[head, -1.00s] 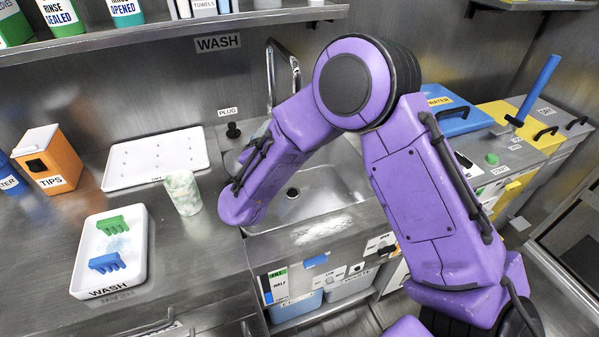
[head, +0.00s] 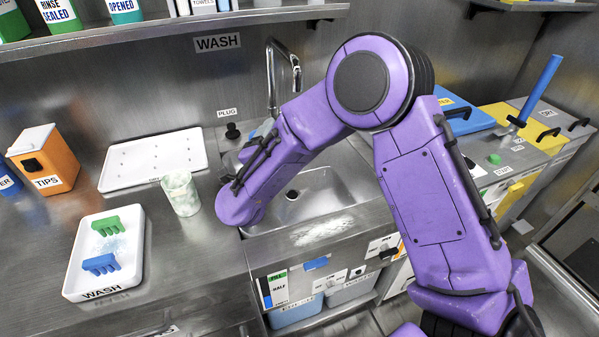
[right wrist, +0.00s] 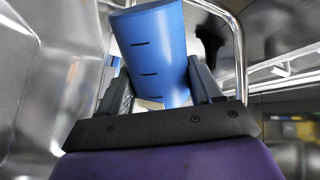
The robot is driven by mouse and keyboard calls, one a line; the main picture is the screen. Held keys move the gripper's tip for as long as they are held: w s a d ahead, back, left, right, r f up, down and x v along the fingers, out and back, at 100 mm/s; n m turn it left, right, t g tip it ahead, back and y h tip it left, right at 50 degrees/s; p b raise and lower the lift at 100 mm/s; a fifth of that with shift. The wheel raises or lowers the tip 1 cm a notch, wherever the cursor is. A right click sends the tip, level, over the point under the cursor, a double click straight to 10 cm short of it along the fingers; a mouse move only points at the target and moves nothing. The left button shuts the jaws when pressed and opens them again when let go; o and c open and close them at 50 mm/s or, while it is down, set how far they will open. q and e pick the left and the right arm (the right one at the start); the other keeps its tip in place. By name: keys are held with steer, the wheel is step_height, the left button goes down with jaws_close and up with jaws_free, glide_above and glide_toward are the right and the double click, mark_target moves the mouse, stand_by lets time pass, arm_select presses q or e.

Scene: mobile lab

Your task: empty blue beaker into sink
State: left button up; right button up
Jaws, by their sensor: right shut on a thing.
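The blue beaker (right wrist: 155,50) with dark graduation marks is in the right wrist view, held between the fingers of my right gripper (right wrist: 165,85). It looks tilted; I cannot tell whether it holds liquid. In the head view the forearm of my purple right arm reaches over the left part of the sink (head: 325,190), and hides the gripper and most of the beaker. The bare basin and its drain show to the right of the forearm. The curved metal faucet (head: 283,75) stands behind the basin. My left gripper is not in view.
A pale marbled cup (head: 181,193) stands on the counter left of the sink. A white drying tray (head: 125,183) and a white wash tray (head: 72,275) with green and blue pieces lie further left. A black plug (head: 232,131) sits behind the sink; an orange tips box (head: 60,165) is at left.

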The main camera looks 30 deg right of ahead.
steer(key=shift+m, duration=0.3)
steer(key=shift+f+b, duration=0.1)
steer(key=shift+b, duration=0.4)
steer(key=shift+s+d+f+m+b, duration=0.15)
steer(key=shift+f+m+b, duration=0.25)
steer(key=shift+m+b, duration=0.7)
steer(key=shift+s+d+r+m+g+b, duration=0.2)
steer(key=shift+s+m+b, duration=0.1)
steer(key=shift+m+b, duration=0.15)
steer(key=shift+s+d+r+m+g+b, duration=0.1)
steer(key=shift+s+d+m+b, duration=0.1)
steer(key=shift+s+m+b, duration=0.2)
steer(key=shift+s+d+r+m+h+b, duration=0.1)
steer(key=shift+m+h+b, duration=0.25)
steer(key=shift+m, duration=0.4)
steer(key=shift+s+d+r+m+h+b, duration=0.15)
steer(key=shift+m+b, duration=0.3)
steer(key=shift+m, duration=0.25)
steer(key=shift+s+d+r+m+g+b, duration=0.1)
steer(key=shift+m+g+b, duration=0.15)
steer(key=shift+m+b, duration=0.4)
steer(key=shift+s+m+g+b, duration=0.1)
steer(key=shift+m+g+b, duration=0.25)
steer(key=shift+m, duration=0.5)
steer(key=shift+f+b, duration=0.2)
steer(key=shift+b, duration=0.2)
steer(key=shift+s+d+f+m+b, duration=0.2)
steer(key=shift+f+m+b, duration=0.3)
steer(key=shift+m+b, duration=0.45)
